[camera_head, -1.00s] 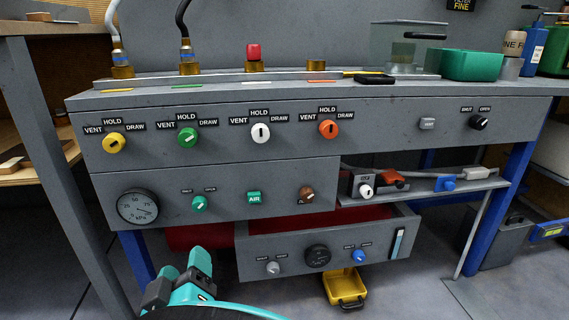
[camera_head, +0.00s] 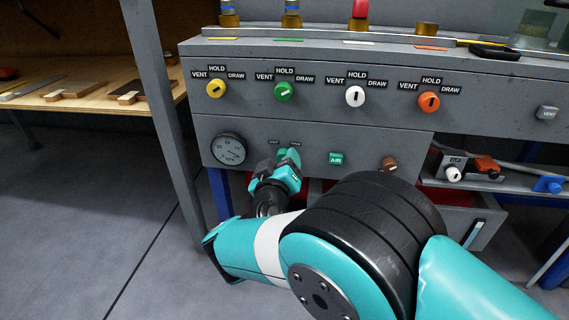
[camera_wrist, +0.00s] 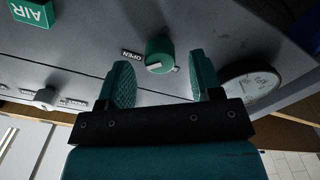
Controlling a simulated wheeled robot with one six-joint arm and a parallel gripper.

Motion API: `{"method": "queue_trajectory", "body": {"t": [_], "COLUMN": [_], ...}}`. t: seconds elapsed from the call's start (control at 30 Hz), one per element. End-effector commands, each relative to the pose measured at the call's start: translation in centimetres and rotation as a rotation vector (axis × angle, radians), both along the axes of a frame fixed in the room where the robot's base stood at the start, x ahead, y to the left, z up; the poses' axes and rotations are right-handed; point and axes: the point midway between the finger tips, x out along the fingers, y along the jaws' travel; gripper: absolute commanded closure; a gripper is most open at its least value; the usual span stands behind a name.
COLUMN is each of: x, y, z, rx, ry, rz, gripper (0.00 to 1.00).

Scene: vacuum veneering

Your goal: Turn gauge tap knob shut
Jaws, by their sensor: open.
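The gauge tap knob is a small green knob with a white mark. In the wrist view the knob (camera_wrist: 159,52) stands on the grey panel, its white mark toward the side of the OPEN label (camera_wrist: 132,54). My gripper (camera_wrist: 161,68) is open, with one teal finger on each side of the knob and a gap to both. In the head view my gripper (camera_head: 288,165) is at the lower panel and hides the knob; the small labels show just above it. The round pressure gauge (camera_head: 229,149) is left of my gripper; it also shows in the wrist view (camera_wrist: 250,90).
A green AIR button (camera_head: 336,158) and a brown knob (camera_head: 389,163) are to the right on the same panel. Yellow (camera_head: 216,89), green (camera_head: 284,91), white (camera_head: 355,96) and orange (camera_head: 428,102) knobs sit above. A table leg (camera_head: 160,110) stands left.

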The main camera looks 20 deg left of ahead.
Motion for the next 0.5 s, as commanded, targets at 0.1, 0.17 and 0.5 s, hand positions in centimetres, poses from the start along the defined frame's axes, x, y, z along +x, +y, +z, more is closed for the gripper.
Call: {"method": "queue_trajectory", "body": {"t": [0.1, 0.17, 0.5], "x": [1.4, 1.7, 2.1], "y": [0.3, 0.4, 0.5], "z": [-0.2, -0.1, 0.0], "rx": [0.002, 0.002, -0.001], "ry": [0.001, 0.0, 0.0], "rz": [-0.001, 0.0, 0.001], "gripper": [0.41, 0.41, 0.41]}}
